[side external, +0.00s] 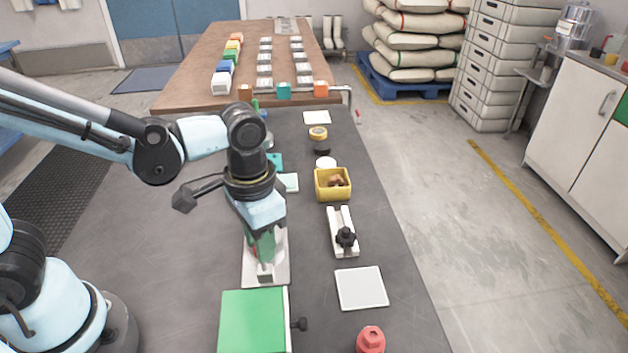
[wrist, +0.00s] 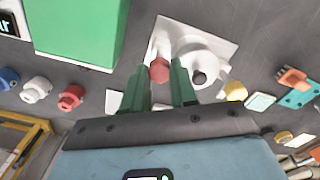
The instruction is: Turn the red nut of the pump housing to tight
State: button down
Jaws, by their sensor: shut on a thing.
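The white pump housing (wrist: 205,45) stands on a pale square plate (wrist: 172,28) in the wrist view. The red nut (wrist: 159,71) is at its near end, between the two green fingers of my gripper (wrist: 161,77). The gripper is shut on the nut. In the side view my gripper (side external: 264,247) points down over the pale plate (side external: 250,273), and its green fingers hide the nut and much of the housing. I cannot tell how tight the nut is.
A green-topped box (side external: 253,322) with a black side knob stands close in front of the plate. To the right are a white fixture (side external: 337,220) with a black knob, a yellow bin (side external: 321,193), a white pad (side external: 360,288) and a red knob-like part (side external: 370,340).

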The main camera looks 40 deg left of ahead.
jog(key=shift+n, duration=0.6)
jog(key=c, duration=0.9)
grip_release()
notch_tip(320, 180, up, 12)
jog(key=shift+r, duration=0.1)
jog(key=shift+w+a+f+n+t, duration=0.3)
jog(key=shift+a+f+t, duration=0.8)
jog(key=shift+a, duration=0.8)
jog(key=shift+w+a+f+n+t, duration=0.3)
jog(key=shift+a+f+t, duration=0.45)
jog(key=shift+a+t, duration=0.9)
jog(key=shift+w+a+f+n+t, duration=0.3)
jog(key=shift+a+f+t, duration=0.6)
jog(key=shift+a, duration=1.3)
